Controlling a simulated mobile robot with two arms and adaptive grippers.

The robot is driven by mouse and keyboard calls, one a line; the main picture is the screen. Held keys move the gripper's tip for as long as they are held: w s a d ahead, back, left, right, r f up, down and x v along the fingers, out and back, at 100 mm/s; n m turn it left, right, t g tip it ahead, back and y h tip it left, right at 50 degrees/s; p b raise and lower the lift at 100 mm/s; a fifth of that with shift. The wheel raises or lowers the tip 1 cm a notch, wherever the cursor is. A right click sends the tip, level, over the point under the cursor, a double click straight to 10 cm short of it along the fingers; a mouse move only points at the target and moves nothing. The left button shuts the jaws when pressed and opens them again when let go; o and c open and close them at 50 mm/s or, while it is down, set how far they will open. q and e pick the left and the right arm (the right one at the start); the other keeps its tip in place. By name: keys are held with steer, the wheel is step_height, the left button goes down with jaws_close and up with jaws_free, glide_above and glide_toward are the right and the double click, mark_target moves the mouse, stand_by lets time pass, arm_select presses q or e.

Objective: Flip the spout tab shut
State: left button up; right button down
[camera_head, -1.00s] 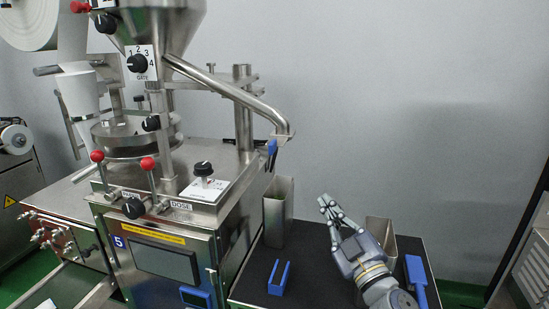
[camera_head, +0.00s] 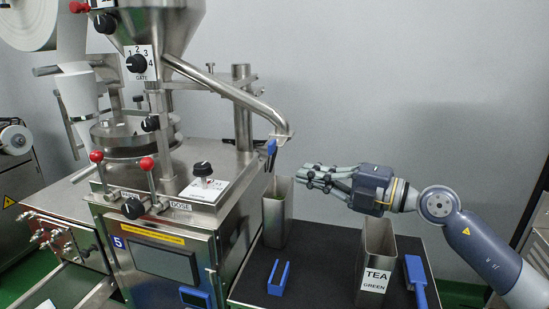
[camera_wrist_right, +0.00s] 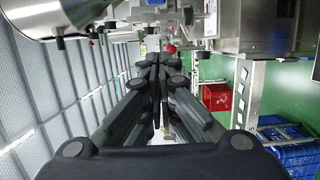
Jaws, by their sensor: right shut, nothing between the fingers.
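The spout is a slanting metal tube (camera_head: 235,95) that runs down to the right from the hopper (camera_head: 165,25). A blue tab (camera_head: 271,150) hangs at its lower end. My right gripper (camera_head: 302,177) points left, just below and to the right of the tab, apart from it in the picture. Its fingers are shut and empty; they also show closed together in the right wrist view (camera_wrist_right: 158,65). A tall metal container (camera_head: 276,222) stands below the spout end. My left gripper is not in view.
A metal tin labelled TEA GREEN (camera_head: 375,281) stands under my right arm on the dark tabletop (camera_head: 325,255). A blue holder (camera_head: 278,277) and a blue scoop-like tool (camera_head: 416,275) lie there too. The packing machine (camera_head: 160,230) fills the left.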

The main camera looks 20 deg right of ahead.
mark_target(272, 147)
steer(key=w+a+p, duration=0.4)
steer(key=w, duration=0.6)
steer(key=shift+w+a+p, duration=0.25)
steer(key=shift+w+p, duration=0.05)
steer(key=shift+w, duration=0.1)
steer(key=shift+d, duration=0.1)
